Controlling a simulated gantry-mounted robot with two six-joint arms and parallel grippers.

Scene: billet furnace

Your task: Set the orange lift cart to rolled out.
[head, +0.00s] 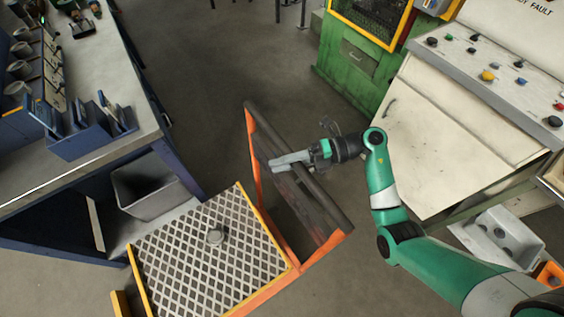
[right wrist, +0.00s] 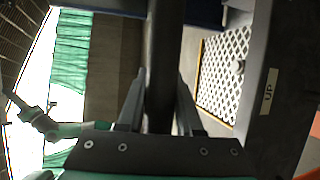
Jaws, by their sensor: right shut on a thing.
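The orange lift cart (head: 255,160) stands on the floor at the lower middle of the head view. It has an orange upright frame, a dark push handle bar (head: 326,199) and a platform (head: 190,262) with a diamond pattern and yellow edges. My right gripper (head: 283,163) reaches in from the right and is shut on the handle bar. The right wrist view shows the dark bar (right wrist: 163,55) between the two fingers, with the platform (right wrist: 222,75) beyond. My left gripper is not in view.
A workbench (head: 105,75) with blue holders stands at the left, close to the cart, with a grey bin (head: 145,187) below it. A control console (head: 455,125) and a green machine (head: 350,60) stand at the right. Open floor (head: 215,60) lies behind the cart.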

